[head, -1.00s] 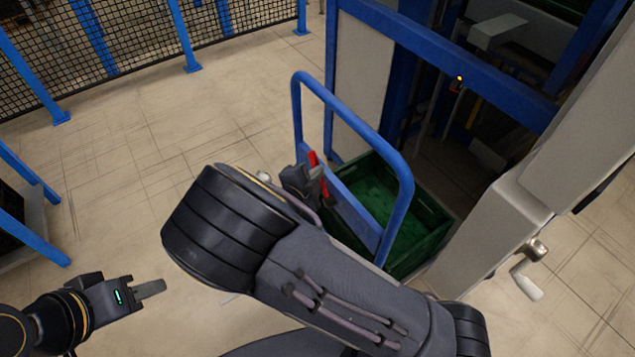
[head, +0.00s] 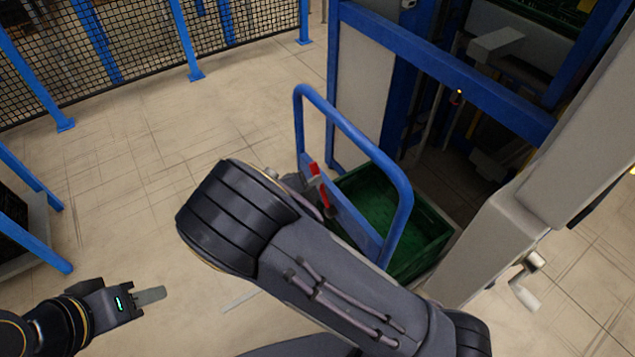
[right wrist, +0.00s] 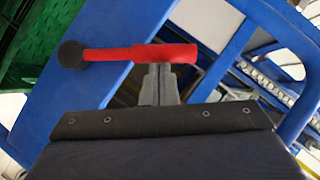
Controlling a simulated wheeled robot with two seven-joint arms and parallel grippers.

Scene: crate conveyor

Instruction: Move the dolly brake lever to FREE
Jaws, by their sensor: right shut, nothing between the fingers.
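The brake lever (head: 319,184) is a red bar on the blue dolly frame (head: 355,222), beside the dolly's tall handle. In the right wrist view the red lever (right wrist: 140,53) lies roughly level, with a black knob at its left end. My right gripper (right wrist: 158,85) is shut and empty. Its grey fingertips are right at the lever's right part; I cannot tell whether they touch it. In the head view my right gripper (head: 309,183) is partly hidden behind my forearm. My left gripper (head: 150,296) is far from the dolly at lower left, seen side-on. No FREE marking is readable.
A green crate (head: 440,226) sits on the dolly behind the blue handle (head: 352,135). A blue-framed machine (head: 440,62) stands behind it. A mesh fence (head: 135,50) runs along the back left. The floor (head: 150,170) at left is clear.

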